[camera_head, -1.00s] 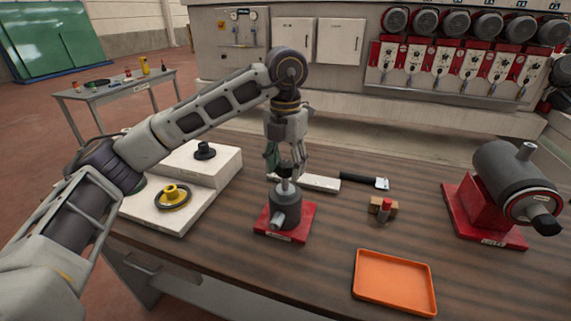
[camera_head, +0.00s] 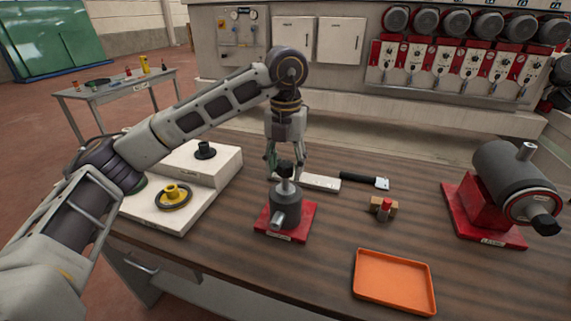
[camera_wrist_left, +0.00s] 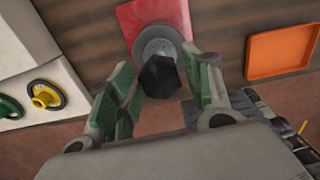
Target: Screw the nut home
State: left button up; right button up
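The nut (camera_head: 285,170) is a black hexagonal piece on top of the upright spindle of a grey cylindrical fixture (camera_head: 284,205), which stands on a red base plate (camera_head: 302,222). The nut also shows in the left wrist view (camera_wrist_left: 160,77). My left gripper (camera_head: 285,163) points down from above, with its fingers spread just over the nut. In the left wrist view its green-padded fingers stand either side of the nut with gaps, so it is open. How far the nut sits down its thread is hard to tell. My right gripper is not in view.
A white block with a black knob (camera_head: 205,150) and a yellow-hubbed wheel (camera_head: 174,196) stands left. An orange tray (camera_head: 395,281) is front right, a grey motor (camera_head: 510,180) far right.

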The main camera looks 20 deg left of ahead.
pick_arm(q)
jog(key=c, duration=0.8)
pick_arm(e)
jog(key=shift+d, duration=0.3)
pick_arm(q)
jog(key=shift+m, duration=0.4)
